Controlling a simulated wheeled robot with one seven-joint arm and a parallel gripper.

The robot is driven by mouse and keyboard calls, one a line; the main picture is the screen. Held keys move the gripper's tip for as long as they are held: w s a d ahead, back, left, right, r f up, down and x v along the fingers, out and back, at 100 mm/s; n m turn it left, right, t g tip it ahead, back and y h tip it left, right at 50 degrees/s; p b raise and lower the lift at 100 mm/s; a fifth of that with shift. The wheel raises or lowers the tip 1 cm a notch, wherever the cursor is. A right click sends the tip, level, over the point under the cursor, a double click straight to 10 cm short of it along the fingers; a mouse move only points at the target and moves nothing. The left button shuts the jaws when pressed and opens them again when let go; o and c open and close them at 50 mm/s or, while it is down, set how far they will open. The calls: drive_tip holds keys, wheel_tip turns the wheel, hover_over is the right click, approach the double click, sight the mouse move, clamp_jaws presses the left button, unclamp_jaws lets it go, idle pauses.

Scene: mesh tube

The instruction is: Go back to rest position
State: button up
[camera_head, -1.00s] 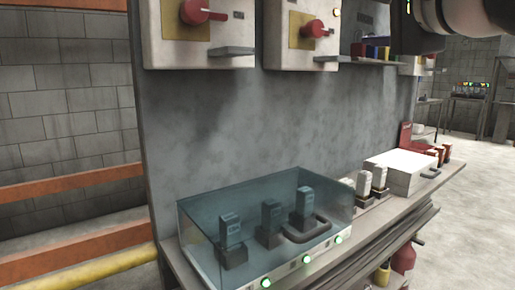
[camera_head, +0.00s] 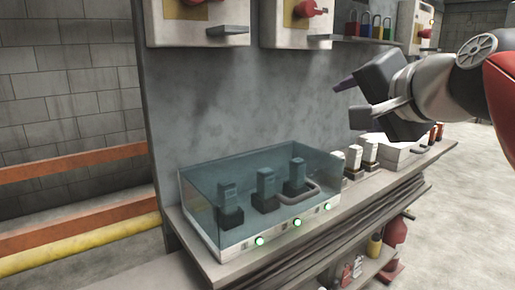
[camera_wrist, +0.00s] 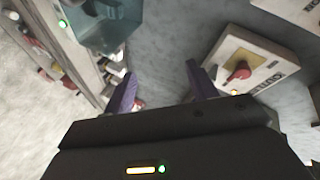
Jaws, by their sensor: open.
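My gripper (camera_head: 347,101) is at the right of the head view, raised above the bench and in front of the grey panel. Its two fingers are apart, with nothing between them. In the wrist view my gripper (camera_wrist: 158,88) also shows its purple fingers spread and empty. No object touches it.
A clear blue-tinted case (camera_head: 262,190) with several upright devices and green lights stands on the bench (camera_head: 362,197). Switch boxes with red knobs (camera_head: 313,8) hang on the panel (camera_head: 250,95). Padlocks (camera_head: 375,25) sit on a shelf. A white box (camera_head: 395,150) is behind my gripper. Floor at right is clear.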

drive_tip(key=s+f+n+g+h, duration=0.1)
drive_tip(key=s+f+n+g, duration=0.1)
drive_tip(key=f, duration=0.9)
drive_tip(key=s+f+n+g+h, duration=0.1)
drive_tip(key=s+f+n+g, duration=0.2)
drive_tip(key=s+f, duration=0.4)
drive_tip(key=s+f+n+g+h, duration=0.1)
drive_tip(key=s+f+n+g, duration=0.2)
drive_tip(key=f, duration=1.4)
drive_tip(key=shift+s+a+n, duration=0.2)
drive_tip(key=shift+s+n, duration=0.4)
drive_tip(key=shift+s, duration=0.6)
